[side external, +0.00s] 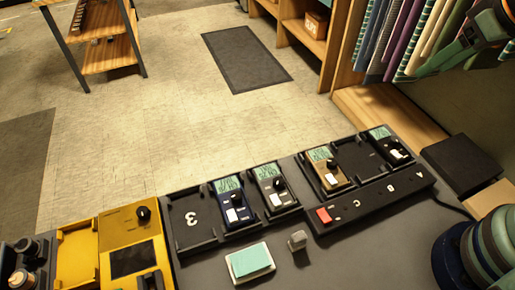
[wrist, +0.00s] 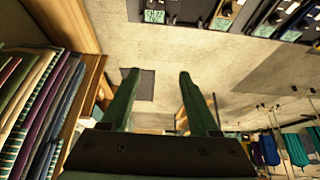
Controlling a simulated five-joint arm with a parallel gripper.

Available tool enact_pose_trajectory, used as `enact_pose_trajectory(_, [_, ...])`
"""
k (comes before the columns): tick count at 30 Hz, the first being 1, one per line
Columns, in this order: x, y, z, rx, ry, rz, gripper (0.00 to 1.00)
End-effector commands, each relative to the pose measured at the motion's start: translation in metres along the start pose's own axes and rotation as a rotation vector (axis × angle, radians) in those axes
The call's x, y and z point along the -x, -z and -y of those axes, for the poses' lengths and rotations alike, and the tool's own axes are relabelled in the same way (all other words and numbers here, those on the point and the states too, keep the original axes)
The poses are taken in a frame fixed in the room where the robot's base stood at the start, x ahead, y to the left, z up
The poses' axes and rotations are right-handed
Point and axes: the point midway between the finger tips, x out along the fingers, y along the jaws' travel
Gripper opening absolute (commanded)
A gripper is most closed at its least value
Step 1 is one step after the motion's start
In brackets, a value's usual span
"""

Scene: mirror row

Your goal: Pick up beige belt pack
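The beige belt pack (side external: 327,170) has a tan face, a green screen, a black knob and a white switch. It sits upright in a slot of the right-hand black dock in the side external view. It also shows at the top edge of the wrist view (wrist: 224,11), partly cut off. My gripper (wrist: 158,74) is open in the wrist view, with two green fingers apart and nothing between them. It is well away from the beige pack. In the side external view my arm shows at the upper right, partly cut off.
A black pack (side external: 388,147) shares the right dock, with an empty slot between. Blue (side external: 233,206) and grey (side external: 275,192) packs fill the left dock beside empty slot 3. A red switch (side external: 323,215) is on the dock front. Hanging striped cloths (side external: 405,40) crowd the arm.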

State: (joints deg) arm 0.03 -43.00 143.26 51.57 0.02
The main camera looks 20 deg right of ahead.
Motion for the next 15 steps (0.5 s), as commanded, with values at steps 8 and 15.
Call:
enact_pose_trajectory(8, [0.0, 0.0, 0.0, 0.001, 0.0, 0.0, 1.0])
enact_pose_trajectory(15, [-0.011, 0.004, 0.018, -0.003, 0.025, 0.063, 1.0])
